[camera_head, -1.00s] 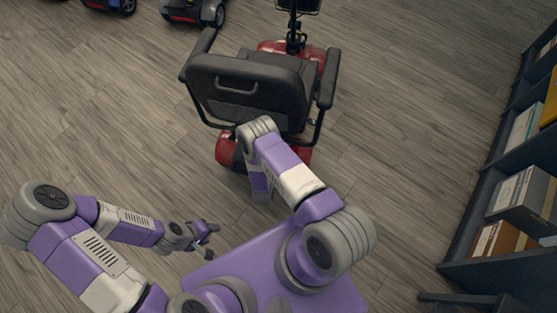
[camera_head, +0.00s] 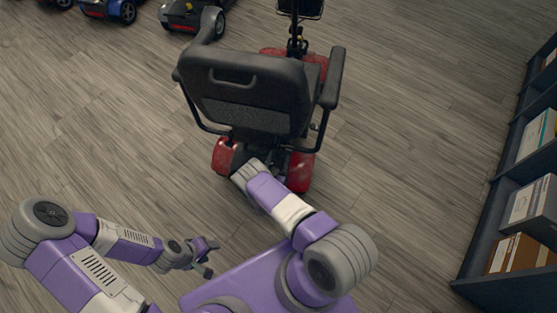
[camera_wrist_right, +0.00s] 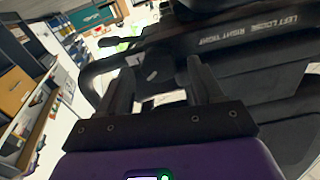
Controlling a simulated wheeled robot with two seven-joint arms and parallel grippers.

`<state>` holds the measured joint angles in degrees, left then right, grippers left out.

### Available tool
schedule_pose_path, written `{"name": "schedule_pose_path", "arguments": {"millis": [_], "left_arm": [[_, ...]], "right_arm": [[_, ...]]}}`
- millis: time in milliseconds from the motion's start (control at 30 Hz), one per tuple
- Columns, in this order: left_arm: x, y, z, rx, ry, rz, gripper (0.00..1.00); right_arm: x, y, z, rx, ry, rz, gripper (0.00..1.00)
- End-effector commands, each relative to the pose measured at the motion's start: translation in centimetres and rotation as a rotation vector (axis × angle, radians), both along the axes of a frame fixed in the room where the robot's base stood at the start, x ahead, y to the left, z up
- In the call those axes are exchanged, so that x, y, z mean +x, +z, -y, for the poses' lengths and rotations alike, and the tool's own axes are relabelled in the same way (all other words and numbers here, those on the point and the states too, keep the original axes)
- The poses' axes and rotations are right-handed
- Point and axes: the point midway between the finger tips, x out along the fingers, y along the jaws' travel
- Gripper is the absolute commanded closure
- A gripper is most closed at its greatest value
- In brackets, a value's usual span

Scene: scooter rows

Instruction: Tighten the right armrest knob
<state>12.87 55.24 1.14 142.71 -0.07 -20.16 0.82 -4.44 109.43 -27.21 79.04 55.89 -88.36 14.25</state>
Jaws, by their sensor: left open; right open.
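A red scooter with a black seat (camera_head: 245,95) stands ahead of me, its seat back towards me. Its right armrest (camera_head: 333,78) is at the right of the seat. In the right wrist view, a dark panel (camera_wrist_right: 255,42) carries white lettering that seems to read "LEFT LOOSE RIGHT TIGHT". A black curved tube (camera_wrist_right: 92,72) runs beside it. I cannot make out the knob clearly. My right gripper (camera_wrist_right: 160,82) is open with nothing held, close to these dark parts; the head view hides it. My left gripper (camera_head: 212,258) is open and empty, low at the left, away from the scooter.
Dark shelves (camera_head: 478,240) with boxes (camera_head: 532,203) stand along the right side. Other scooters (camera_head: 190,14) are parked at the top left. The wooden floor (camera_head: 400,130) between the scooter and the shelves is clear.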

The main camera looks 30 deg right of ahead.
Motion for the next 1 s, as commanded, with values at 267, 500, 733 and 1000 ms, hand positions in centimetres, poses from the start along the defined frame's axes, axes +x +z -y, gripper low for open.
{"name": "schedule_pose_path", "arguments": {"millis": [267, 500, 733, 1000], "left_arm": [[-0.01, -0.17, 0.0, 0.0, 0.0, 0.0, 0.5], [-0.01, -0.17, 0.0, 0.0, 0.0, 0.0, 0.5], [-0.01, -0.18, 0.0, 0.0, 0.0, 0.0, 0.5], [-0.01, -0.18, 0.0, 0.0, 0.0, 0.0, 0.5]], "right_arm": [[0.48, 0.04, 0.49, 0.0, 0.0, -0.001, 0.34], [0.46, 0.02, 0.46, 0.0, -0.001, -0.001, 0.59], [0.44, 0.01, 0.44, 0.0, 0.0, -0.001, 0.9], [0.38, -0.02, 0.48, 0.027, -0.002, 0.022, 0.9]]}}
